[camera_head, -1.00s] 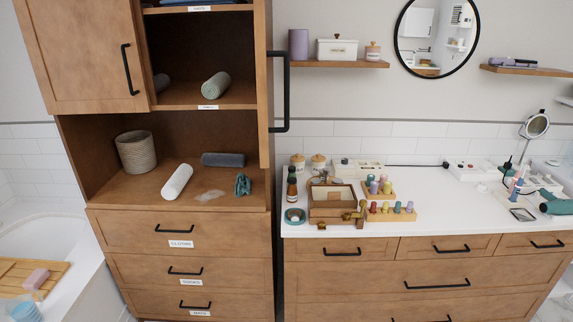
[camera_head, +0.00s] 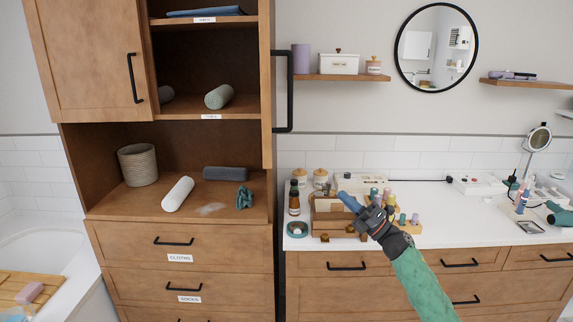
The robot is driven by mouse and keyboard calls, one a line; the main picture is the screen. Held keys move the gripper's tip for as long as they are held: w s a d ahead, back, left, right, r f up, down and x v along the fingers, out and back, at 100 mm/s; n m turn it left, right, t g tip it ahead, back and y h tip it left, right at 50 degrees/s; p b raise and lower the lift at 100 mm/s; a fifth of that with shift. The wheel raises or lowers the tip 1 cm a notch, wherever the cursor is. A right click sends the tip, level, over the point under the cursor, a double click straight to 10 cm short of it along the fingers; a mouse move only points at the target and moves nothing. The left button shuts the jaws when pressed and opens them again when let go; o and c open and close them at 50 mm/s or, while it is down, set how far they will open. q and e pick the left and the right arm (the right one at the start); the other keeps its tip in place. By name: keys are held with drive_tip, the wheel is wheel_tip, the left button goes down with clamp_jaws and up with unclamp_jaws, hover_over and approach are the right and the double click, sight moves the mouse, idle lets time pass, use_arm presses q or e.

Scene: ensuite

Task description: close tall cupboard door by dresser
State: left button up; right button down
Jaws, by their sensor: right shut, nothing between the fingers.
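The tall wooden cupboard (camera_head: 75,170) stands at the left. Its left door (camera_head: 88,60) covers the upper left part. Its right door (camera_head: 266,90) stands open, swung out and seen almost edge-on, with a long black handle (camera_head: 290,90) on its right side. Shelves show inside the opening. The dresser (camera_head: 310,265) with a white top is to the right of the cupboard. My right gripper (camera_head: 355,208) is shut and empty, in front of the dresser top, right of and below the open door and apart from it. My left gripper is out of view.
A wooden box (camera_head: 325,222), a brown bottle (camera_head: 294,198) and several small items crowd the dresser top near the gripper. A wall shelf (camera_head: 350,78) with a white box (camera_head: 339,63) is right of the door handle. A bathtub (camera_head: 45,245) is at the left.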

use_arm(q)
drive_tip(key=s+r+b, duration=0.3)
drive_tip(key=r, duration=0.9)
use_arm(e)
drive_tip(key=s+a+r+n+g+h, duration=0.1)
drive_tip(key=s+a+r+n+g, duration=0.1)
drive_tip(key=s+r+n+g, duration=0.6)
drive_tip(key=s+a+r+n+g+h, duration=0.1)
drive_tip(key=s+r+n+g+h, duration=0.15)
drive_tip(key=r+n+g, duration=0.6)
use_arm(q)
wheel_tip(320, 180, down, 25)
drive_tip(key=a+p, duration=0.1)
drive_tip(key=p, duration=0.5)
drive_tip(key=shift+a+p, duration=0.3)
use_arm(e)
drive_tip(key=s+a+r+n+t, duration=0.1)
drive_tip(key=a+n+t, duration=0.1)
drive_tip(key=a, duration=1.2)
drive_tip(key=shift+s+r+n+y, duration=0.2)
drive_tip(key=shift+s+n+y, duration=0.25)
drive_tip(key=shift+n, duration=0.3)
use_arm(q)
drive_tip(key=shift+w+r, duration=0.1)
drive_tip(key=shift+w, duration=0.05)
use_arm(e)
drive_tip(key=shift+a+t, duration=0.15)
drive_tip(key=shift+t, duration=0.1)
